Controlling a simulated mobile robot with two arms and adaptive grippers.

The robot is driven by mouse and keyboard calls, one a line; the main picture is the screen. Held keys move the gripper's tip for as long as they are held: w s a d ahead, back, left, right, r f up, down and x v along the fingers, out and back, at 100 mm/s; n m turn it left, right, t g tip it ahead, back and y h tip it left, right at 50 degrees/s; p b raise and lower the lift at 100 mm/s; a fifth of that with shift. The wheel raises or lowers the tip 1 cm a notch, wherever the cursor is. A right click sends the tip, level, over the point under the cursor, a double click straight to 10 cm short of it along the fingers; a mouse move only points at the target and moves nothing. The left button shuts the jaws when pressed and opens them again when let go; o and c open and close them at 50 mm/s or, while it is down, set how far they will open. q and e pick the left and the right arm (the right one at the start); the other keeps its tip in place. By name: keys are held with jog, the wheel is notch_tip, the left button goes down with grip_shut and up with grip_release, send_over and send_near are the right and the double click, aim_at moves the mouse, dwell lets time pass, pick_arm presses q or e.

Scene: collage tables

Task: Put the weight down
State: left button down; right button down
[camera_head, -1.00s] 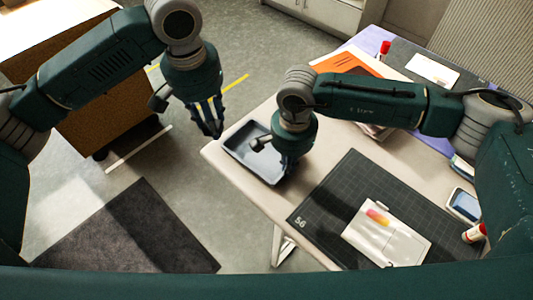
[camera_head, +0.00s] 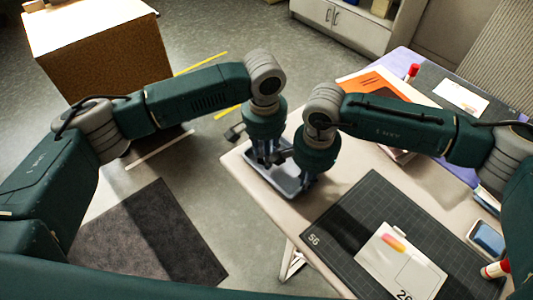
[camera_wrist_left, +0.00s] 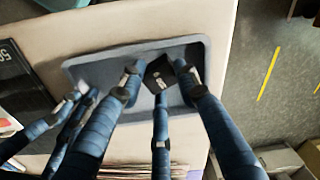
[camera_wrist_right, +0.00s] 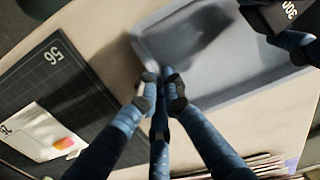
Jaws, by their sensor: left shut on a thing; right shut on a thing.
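The weight (camera_wrist_left: 157,74) is a small black block with pale lettering. My left gripper (camera_head: 272,160) is shut on it, over the grey-blue tray (camera_head: 256,178). In the left wrist view, the weight sits between the blue fingers (camera_wrist_left: 158,88). In the right wrist view, the weight (camera_wrist_right: 286,14) reads 300 at the top right. Whether it touches the tray floor I cannot tell. My right gripper (camera_head: 308,182) is at the tray's near side; in the right wrist view its fingers (camera_wrist_right: 162,92) are closed together on the tray rim (camera_wrist_right: 146,46). The head view hides the weight.
The tray is at the left corner of the pale table (camera_head: 300,222). A dark cutting mat (camera_head: 345,215) bears a white card (camera_head: 400,265). A phone (camera_head: 486,238), a red-capped tube (camera_head: 494,270) and an orange folder (camera_head: 380,82) lie farther right. A brown box (camera_head: 100,55) stands at back left.

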pick_arm(q)
jog(key=shift+f, duration=0.45)
jog(key=shift+f, duration=0.5)
jog(key=c, duration=1.5)
grip_release()
jog(key=shift+c, duration=0.2)
notch_tip(320, 180, up, 13)
jog(key=shift+s, duration=0.35)
jog(key=shift+a, duration=0.1)
